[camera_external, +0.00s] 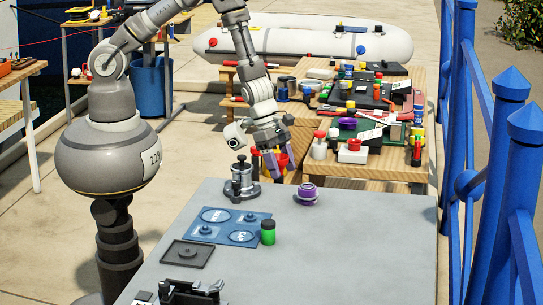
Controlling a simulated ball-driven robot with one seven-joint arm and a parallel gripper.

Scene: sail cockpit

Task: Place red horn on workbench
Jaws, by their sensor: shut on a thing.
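My gripper (279,163) points down above the far edge of a grey-topped table (340,255). Its purple-tipped fingers are shut on a red thing, seemingly the red horn (283,160), which is partly hidden by the fingers. The horn appears to be in the air, near the gap between the grey table and a cluttered wooden bench (400,172). I cannot tell which of the two surfaces is the workbench.
On the grey table stand a silver winch-like part (242,183), a purple round part (307,195), a green jar (268,233), a blue panel (215,226) and a dark plate (187,254). Its right side is clear. Blue railing (508,170) stands at the right.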

